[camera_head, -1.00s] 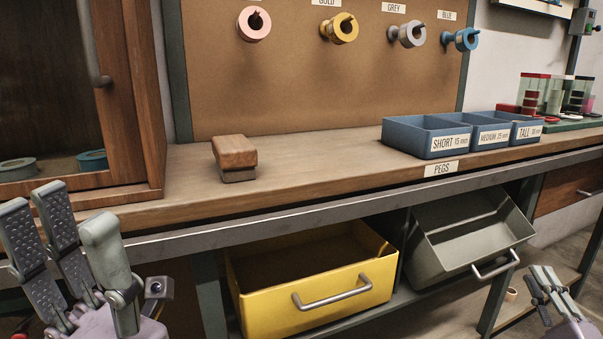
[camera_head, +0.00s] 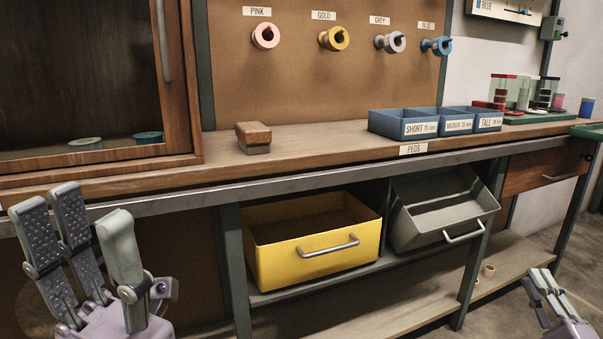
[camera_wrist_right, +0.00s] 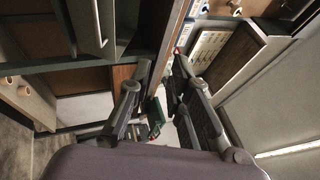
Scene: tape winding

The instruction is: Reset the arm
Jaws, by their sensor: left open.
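My left gripper (camera_head: 92,250) is at the lower left of the head view, in front of the bench. Its fingers stand apart and nothing is between them. My right gripper (camera_head: 541,285) is at the lower right edge of the head view, partly cut off, out in front of the bench. In the right wrist view its fingers (camera_wrist_right: 160,95) are spread apart with a gap between them and hold nothing. Neither gripper touches the bench or anything on it.
The wooden bench (camera_head: 330,155) carries a wooden block (camera_head: 253,137) and blue peg bins (camera_head: 402,123). Tape rolls hang on the board above. A yellow drawer bin (camera_head: 290,268) and a tilted grey bin (camera_head: 418,225) sit below. A glass-fronted cabinet (camera_head: 182,80) stands at left.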

